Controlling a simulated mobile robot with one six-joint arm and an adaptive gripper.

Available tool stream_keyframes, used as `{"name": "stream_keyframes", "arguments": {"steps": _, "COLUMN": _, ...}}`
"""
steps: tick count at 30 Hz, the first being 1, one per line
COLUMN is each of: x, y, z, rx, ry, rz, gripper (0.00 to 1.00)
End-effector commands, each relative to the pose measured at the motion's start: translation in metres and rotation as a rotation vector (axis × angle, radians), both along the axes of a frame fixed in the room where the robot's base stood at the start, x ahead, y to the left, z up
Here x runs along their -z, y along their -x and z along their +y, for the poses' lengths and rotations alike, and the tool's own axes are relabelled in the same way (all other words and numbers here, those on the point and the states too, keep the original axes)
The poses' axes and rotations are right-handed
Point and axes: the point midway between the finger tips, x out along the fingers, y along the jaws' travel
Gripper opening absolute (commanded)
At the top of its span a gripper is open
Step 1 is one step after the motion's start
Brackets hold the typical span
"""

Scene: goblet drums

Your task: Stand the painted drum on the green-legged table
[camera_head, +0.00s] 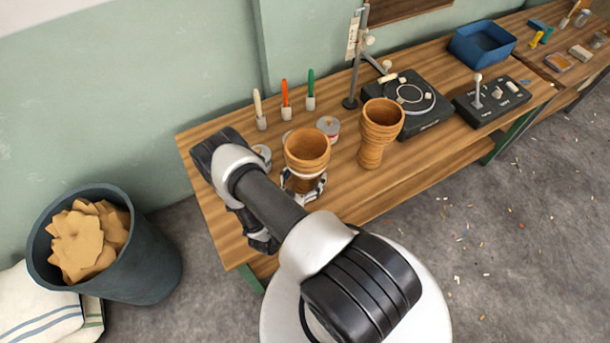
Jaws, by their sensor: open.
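Two wooden goblet drums are over the wooden table (400,185), which has green legs. The left drum (307,146) is upright, with its wide mouth up. A pale patch shows below its bowl, but I cannot tell whether it is paint or part of my gripper. My gripper (303,184) is open, with its fingers at this drum's narrow lower part; contact is unclear. My gripper and arm hide the drum's foot, so I cannot see whether it rests on the table. The right drum (378,132) stands upright on the table, plain brown with ridges.
Small tins (328,127) and several upright tools (286,100) stand behind the left drum. A metal stand (353,65), a black turntable device (410,100), a lever box (490,98) and a blue bin (482,45) lie rightward. A waste bin (150,262) stands on the floor at left.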

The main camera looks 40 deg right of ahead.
Motion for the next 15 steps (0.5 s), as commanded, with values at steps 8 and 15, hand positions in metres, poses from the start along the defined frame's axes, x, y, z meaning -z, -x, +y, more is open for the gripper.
{"name": "stream_keyframes", "arguments": {"steps": 8, "x": -0.004, "y": 0.007, "z": 0.025, "rx": -0.008, "ry": 0.001, "rz": 0.003, "gripper": 0.81}}
{"name": "stream_keyframes", "arguments": {"steps": 15, "x": -0.004, "y": 0.022, "z": 0.072, "rx": -0.009, "ry": 0.000, "rz": 0.001, "gripper": 0.81}}
